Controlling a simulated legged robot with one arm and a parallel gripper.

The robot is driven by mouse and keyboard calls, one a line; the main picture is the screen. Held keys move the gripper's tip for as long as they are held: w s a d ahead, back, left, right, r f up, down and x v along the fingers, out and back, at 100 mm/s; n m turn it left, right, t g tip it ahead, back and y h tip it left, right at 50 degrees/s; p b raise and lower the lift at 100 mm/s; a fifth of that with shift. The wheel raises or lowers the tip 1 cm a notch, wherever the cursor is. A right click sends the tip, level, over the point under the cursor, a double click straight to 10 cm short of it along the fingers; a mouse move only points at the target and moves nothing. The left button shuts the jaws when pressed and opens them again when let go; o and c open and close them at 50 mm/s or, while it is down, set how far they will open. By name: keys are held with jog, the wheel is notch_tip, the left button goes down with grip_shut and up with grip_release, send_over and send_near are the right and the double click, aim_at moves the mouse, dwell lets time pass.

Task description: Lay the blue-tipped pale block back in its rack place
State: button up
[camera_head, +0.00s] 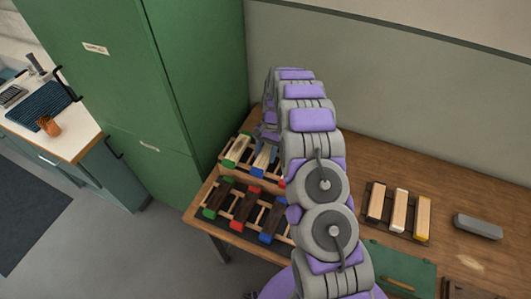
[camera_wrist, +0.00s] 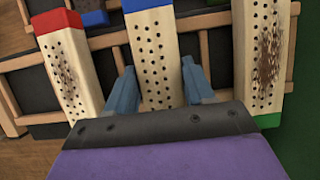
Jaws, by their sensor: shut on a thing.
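The blue-tipped pale block (camera_wrist: 157,60) has rows of dark holes and lies lengthwise in the middle of the wrist view. My gripper (camera_wrist: 160,78) has its two blue fingers along the block's sides and is shut on it. The block is between the red-tipped block (camera_wrist: 68,65) and the green-tipped block (camera_wrist: 266,60), in line with a place of the rack (camera_wrist: 108,41). I cannot tell whether it rests on the rack or sits slightly above it. In the head view the block (camera_head: 263,158) shows just below my gripper (camera_head: 268,138), partly hidden by my arm.
Dark blocks with coloured ends, such as the red-ended one (camera_head: 243,210), lie in the front row. Another rack (camera_head: 387,224) with three pale blocks and a grey block (camera_head: 478,226) are on the right of the wooden table (camera_head: 455,190). A green cabinet (camera_head: 200,80) stands close at left.

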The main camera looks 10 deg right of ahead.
jog(key=shift+a, duration=0.1)
jog(key=shift+a, duration=0.1)
jog(key=shift+a+f, duration=0.1)
jog(key=shift+f, duration=0.2)
jog(key=o, duration=1.1)
jog(key=shift+d+f, duration=0.1)
jog(key=shift+d, duration=0.1)
jog(key=shift+o, duration=0.2)
